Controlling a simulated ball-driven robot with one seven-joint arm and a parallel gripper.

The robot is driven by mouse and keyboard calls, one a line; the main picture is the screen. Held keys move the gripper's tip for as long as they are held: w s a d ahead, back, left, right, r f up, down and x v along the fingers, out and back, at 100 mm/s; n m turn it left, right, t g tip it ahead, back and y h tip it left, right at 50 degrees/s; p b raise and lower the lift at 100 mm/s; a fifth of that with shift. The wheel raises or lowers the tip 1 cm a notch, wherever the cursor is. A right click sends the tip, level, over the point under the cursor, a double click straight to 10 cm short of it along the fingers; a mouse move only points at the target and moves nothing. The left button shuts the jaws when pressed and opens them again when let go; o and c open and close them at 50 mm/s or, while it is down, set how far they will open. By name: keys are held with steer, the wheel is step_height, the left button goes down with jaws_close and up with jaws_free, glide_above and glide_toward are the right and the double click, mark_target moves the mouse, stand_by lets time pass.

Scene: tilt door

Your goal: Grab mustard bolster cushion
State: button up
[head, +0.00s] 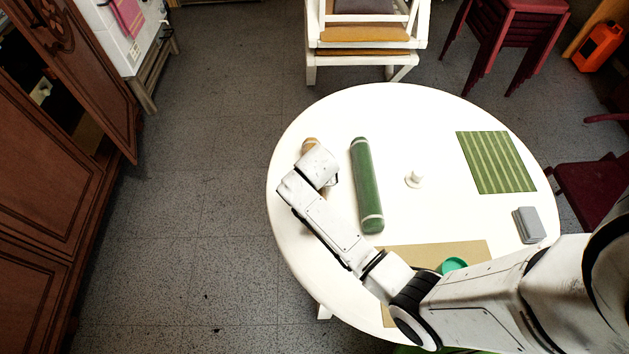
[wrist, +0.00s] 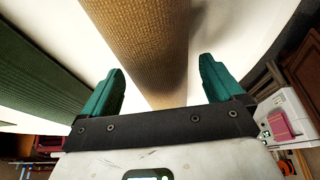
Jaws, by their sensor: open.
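The mustard bolster cushion (wrist: 145,45) is a long, woven, tan-yellow roll on the white round table. In the head view only its far end (head: 310,143) shows, past my wrist; the rest is hidden under my arm. My gripper (wrist: 162,72) is open, with one teal finger on each side of the cushion in the wrist view. Gaps show between the cushion and both fingers. I cannot tell whether the fingertips are level with it or above it. The fingers are hidden in the head view.
A green bolster (head: 366,185) lies to the right of my wrist; it also shows at left in the wrist view (wrist: 35,70). A white knobbed object (head: 414,179), striped green mat (head: 496,162), grey block (head: 528,224), tan mat (head: 465,250) and green round item (head: 452,265) share the table.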

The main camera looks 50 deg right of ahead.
steer(key=shift+w+d+f, duration=0.1)
steer(key=shift+d+f, duration=0.05)
steer(key=shift+f, duration=0.25)
steer(key=c, duration=1.3)
